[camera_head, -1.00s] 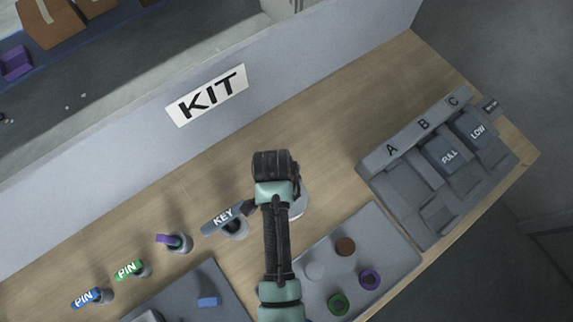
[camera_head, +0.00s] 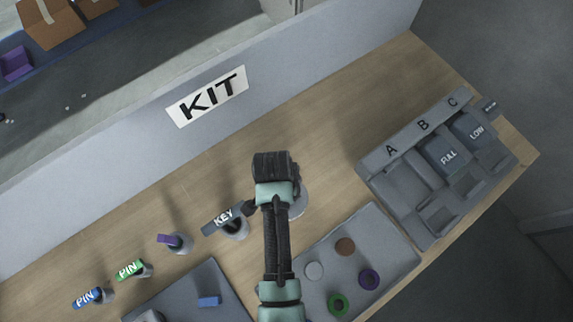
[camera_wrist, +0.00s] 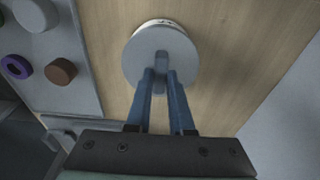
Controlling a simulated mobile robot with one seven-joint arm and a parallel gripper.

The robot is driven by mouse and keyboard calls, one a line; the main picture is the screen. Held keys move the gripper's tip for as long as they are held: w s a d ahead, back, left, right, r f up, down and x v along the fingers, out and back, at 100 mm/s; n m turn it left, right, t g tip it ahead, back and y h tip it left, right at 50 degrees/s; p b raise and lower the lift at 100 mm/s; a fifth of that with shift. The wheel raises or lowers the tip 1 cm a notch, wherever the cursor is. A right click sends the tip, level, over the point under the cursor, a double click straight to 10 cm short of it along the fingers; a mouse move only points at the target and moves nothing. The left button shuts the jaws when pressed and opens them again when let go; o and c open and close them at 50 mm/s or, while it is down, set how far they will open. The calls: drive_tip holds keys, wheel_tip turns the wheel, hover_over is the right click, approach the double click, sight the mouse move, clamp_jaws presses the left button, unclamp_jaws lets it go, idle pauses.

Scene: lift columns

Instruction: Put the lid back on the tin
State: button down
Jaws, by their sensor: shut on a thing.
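The lid (camera_wrist: 137,62) is a round grey disc with a raised knob in the middle, in the wrist view. My gripper (camera_wrist: 161,80) is shut on the knob. The tin (camera_wrist: 160,23) is pale with dark lettering, and only a thin edge shows past the lid's far side. The lid is over the tin, nearly in line with it; I cannot tell whether it rests on the rim or hangs just above. In the head view my arm covers the gripper, and only a pale round edge of the lid or tin (camera_head: 302,204) shows beside it.
A grey mat (camera_head: 395,250) with several coloured discs lies right of my arm. A KEY piece (camera_head: 222,218) stands close on the left, with PIN pieces (camera_head: 130,269) farther left. A grey A-B-C holder (camera_head: 375,165) is at the right. Bare wood lies behind, before the KIT wall.

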drive_tip(key=shift+c, duration=1.2)
unclamp_jaws()
drive_tip(key=shift+r, duration=0.15)
drive_tip(key=shift+r+p, duration=3.4)
drive_tip(key=shift+p, duration=0.3)
clamp_jaws()
